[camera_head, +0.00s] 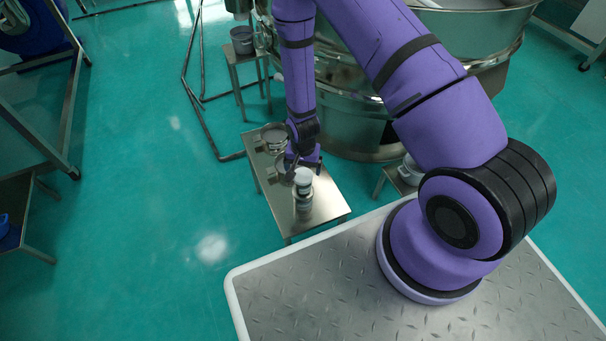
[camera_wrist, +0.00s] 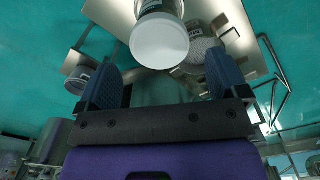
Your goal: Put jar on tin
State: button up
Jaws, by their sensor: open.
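A jar with a white lid (camera_head: 303,175) stands upright near the front of a small steel table. Below it is a shiny metallic body (camera_head: 303,206), which looks like a tin under the jar; the join is too small to be sure. In the wrist view the white lid (camera_wrist: 160,43) is large, with a dark-labelled body behind it. My gripper (camera_head: 304,162) is just behind and beside the lid. In the wrist view its two blue-grey fingers (camera_wrist: 162,62) are wide apart, the lid ahead between them, with no visible contact.
Metal containers (camera_head: 273,138) stand farther back on the steel table (camera_head: 325,200). A grey container (camera_wrist: 200,48) is close right of the lid in the wrist view, another (camera_wrist: 80,78) left. A large steel sieve (camera_head: 345,95) stands behind.

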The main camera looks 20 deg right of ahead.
jog(key=shift+r, duration=2.45)
notch_tip(320, 180, up, 32)
jog(key=d+r+n+t, duration=0.1)
jog(key=d+n+t, duration=0.2)
jog(key=s+d+r+n+t, duration=0.1)
jog(key=s+r+n, duration=0.1)
jog(key=s+r, duration=0.8)
jog(key=s+d+r+n+t, duration=0.1)
jog(key=s+d+r, duration=0.1)
jog(key=s+r, duration=0.8)
jog(key=shift+s+d+n, duration=0.25)
jog(key=shift+s+n, duration=0.15)
jog(key=shift+s, duration=0.4)
